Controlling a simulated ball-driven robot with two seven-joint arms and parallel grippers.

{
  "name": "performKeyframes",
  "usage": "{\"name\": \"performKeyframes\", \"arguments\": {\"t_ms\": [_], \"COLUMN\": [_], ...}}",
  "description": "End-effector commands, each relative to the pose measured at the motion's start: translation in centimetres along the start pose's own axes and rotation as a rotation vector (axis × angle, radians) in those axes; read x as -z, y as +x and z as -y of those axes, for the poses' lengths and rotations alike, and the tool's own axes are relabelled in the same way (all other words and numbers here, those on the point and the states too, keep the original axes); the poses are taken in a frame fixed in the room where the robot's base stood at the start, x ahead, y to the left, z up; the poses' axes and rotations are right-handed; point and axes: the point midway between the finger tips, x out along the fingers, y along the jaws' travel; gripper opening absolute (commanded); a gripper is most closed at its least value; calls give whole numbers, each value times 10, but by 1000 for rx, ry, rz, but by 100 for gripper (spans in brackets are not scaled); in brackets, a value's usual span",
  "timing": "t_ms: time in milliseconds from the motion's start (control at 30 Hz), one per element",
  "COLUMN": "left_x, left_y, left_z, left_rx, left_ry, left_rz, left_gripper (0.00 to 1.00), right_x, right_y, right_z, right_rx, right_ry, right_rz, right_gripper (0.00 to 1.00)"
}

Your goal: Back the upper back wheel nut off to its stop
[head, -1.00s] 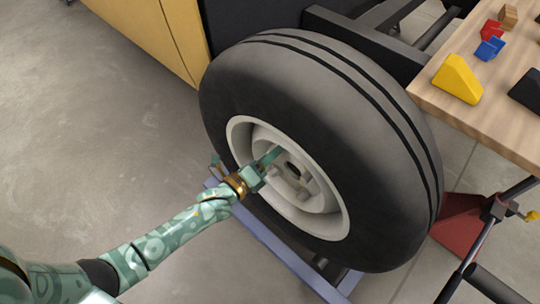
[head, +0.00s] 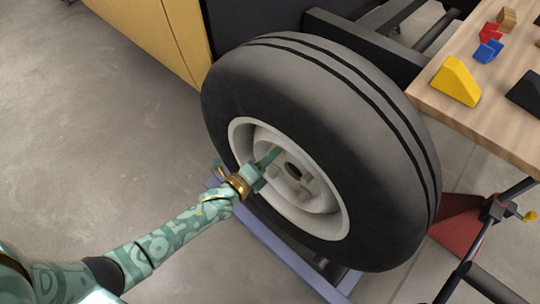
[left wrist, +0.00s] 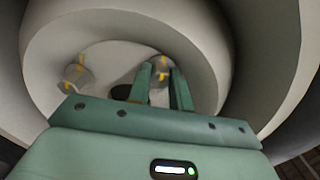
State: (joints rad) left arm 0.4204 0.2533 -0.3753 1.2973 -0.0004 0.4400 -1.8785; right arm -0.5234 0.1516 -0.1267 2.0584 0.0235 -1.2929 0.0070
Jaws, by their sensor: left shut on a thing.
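The big black tyre (head: 330,110) stands upright with a pale rim (head: 243,135) that faces my left arm. My left gripper (head: 270,158) reaches into the upper part of the rim. In the left wrist view its two green fingers (left wrist: 160,82) are shut on the upper back wheel nut (left wrist: 161,66), which carries yellow marks. The fingers partly hide this nut. A second nut with yellow marks (left wrist: 78,74) shows at the left, apart from the fingers. The dark hub hole (left wrist: 121,92) lies beside the left finger. My right gripper is not in view.
A wooden table (head: 500,128) at the right holds a yellow wedge (head: 457,80) and red and blue pieces. A red stand (head: 456,222) is below it. A blue-grey bar (head: 290,262) runs under the wheel. Open floor lies at the left.

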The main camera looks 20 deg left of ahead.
Motion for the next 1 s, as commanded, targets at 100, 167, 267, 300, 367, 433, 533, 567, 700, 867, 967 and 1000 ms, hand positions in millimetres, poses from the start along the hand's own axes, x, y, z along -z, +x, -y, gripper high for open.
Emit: {"name": "performKeyframes", "arguments": {"t_ms": [100,167,267,300,367,433,533,567,700,867,967,1000], "left_x": [0,0,0,0,0,0,0,0,0,0,0,0], "left_y": [-1,-1,-1,-1,-1,-1,-1,-1,-1,-1,-1,-1], "left_z": [1,1,0,0,0,0,0,0,0,0,-1,-1], "left_rx": [-2,-3,-3,-3,-3,-4,-3,-3,-4,-4,-6,-6], "left_ry": [-103,-160,-256,-293,-350,-416,-512,-540,-673,-826,-921,-959], "left_rz": [0,0,0,0,0,0,0,0,1,1,1,1], "left_gripper": [0,0,0,0,0,0,0,0,0,0,0,0], "right_x": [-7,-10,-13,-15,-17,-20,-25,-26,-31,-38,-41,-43], "right_y": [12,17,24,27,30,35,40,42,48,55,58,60], "right_z": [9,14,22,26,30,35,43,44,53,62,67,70], "right_rx": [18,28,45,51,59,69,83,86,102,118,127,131], "right_ry": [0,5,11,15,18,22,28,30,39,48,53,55], "right_rz": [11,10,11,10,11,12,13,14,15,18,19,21], "right_gripper": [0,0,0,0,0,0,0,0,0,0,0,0]}}
